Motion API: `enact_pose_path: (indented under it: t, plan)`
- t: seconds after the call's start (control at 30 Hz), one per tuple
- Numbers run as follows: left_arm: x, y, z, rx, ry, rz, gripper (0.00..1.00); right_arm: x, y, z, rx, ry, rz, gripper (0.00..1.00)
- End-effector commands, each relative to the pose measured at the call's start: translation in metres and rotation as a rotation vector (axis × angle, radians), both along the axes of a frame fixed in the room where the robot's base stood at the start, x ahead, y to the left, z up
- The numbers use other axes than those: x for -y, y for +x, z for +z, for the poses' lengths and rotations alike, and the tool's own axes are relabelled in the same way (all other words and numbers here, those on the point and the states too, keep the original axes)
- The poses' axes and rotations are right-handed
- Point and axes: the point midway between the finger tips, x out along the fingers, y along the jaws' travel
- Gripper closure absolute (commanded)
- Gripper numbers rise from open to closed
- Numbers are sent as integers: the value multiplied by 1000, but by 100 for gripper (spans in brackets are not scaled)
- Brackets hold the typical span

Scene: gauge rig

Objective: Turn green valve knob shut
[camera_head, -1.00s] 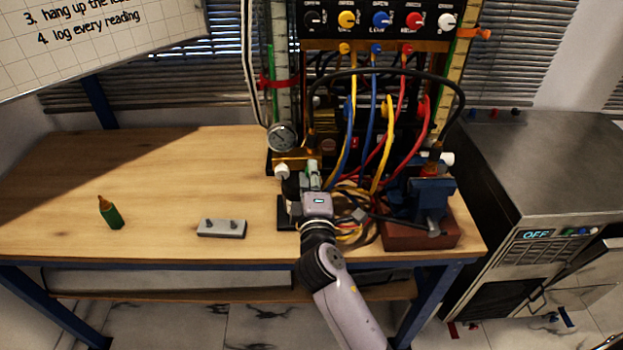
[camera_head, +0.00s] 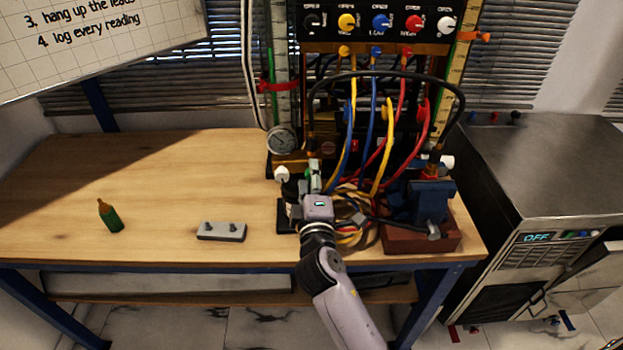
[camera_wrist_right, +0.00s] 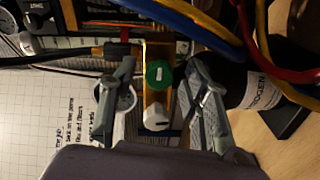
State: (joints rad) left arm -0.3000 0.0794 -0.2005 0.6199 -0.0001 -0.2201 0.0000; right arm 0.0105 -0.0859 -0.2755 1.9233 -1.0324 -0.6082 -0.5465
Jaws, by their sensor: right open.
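The green valve knob (camera_wrist_right: 158,73) is round with a white mark on its face. It shows in the right wrist view on a brass-coloured block, between the fingertips of my right gripper (camera_wrist_right: 161,80). The fingers are open, one on each side of it; I cannot tell whether either touches it. A white knob (camera_wrist_right: 156,117) sits just below the green one in the wrist view. My left gripper is not in view.
A bottle labelled nitrogen (camera_wrist_right: 258,88) stands close beside the right finger. Blue, yellow and red hoses (camera_head: 375,130) hang near the hand. A round gauge (camera_head: 282,141) is above it, and a blue vise (camera_head: 430,200) stands to the right. The bench's left side is mostly clear.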

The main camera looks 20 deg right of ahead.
Motion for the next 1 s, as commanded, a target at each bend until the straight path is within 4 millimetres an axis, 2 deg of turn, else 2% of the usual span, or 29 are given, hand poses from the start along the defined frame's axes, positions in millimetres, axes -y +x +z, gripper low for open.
enact_pose_path:
  t: [0.27,0.37,0.7,0.83,1.0]
  plan:
    - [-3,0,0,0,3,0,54,-1,-6,0,1,0,1,57]
    - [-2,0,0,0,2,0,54,-5,-19,-1,-1,1,0,57]
    - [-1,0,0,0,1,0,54,-21,-88,-1,-3,2,1,57]
    - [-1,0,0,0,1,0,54,-25,-106,-1,-2,1,-1,57]
    - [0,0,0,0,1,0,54,-28,-116,0,-1,1,0,57]
